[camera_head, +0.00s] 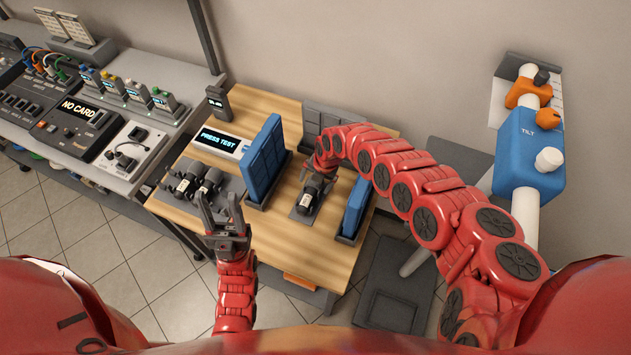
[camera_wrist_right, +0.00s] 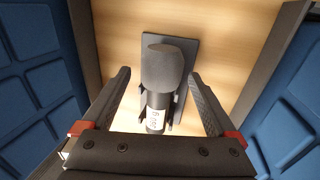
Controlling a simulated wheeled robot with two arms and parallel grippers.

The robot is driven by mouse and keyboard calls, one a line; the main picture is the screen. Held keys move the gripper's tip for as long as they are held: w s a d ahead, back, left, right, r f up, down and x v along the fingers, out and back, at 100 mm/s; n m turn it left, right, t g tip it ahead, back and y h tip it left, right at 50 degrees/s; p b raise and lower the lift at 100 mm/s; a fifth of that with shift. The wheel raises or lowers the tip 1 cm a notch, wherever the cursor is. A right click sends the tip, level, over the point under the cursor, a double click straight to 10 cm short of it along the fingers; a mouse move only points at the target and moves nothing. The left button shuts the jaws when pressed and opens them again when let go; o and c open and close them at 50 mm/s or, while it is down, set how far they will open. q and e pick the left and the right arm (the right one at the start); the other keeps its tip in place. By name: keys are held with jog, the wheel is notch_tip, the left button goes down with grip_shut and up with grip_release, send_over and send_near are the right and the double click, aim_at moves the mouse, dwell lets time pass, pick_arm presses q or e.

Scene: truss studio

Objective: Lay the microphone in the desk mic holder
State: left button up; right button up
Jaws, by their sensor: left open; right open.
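The microphone (camera_wrist_right: 166,66) has a rounded dark grey head and a dark body with a white label. In the right wrist view it lies over the dark base plate of the desk mic holder (camera_wrist_right: 150,37), with small prongs beside its body. In the head view the microphone (camera_head: 309,197) and holder plate (camera_head: 301,217) are on the wooden desk between two blue panels. My right gripper (camera_wrist_right: 158,82) is open above the microphone, its fingers on either side and apart from it. My left gripper (camera_head: 220,203) is open and empty in front of the desk's left part.
Blue padded panels (camera_head: 264,160) (camera_head: 354,207) stand close on both sides. A tray with dark devices (camera_head: 195,184) and a "PRESS TEST" display (camera_head: 219,141) are at the desk's left. A blue TILT unit (camera_head: 530,150) stands at right. Bare wood lies before the holder.

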jog(key=b+v, duration=0.1)
jog(key=v, duration=0.5)
jog(key=shift+w+d, duration=0.1)
jog(key=shift+d, duration=0.05)
jog(key=p+v, duration=0.3)
jog(key=v, duration=0.3)
jog(key=shift+f, duration=0.1)
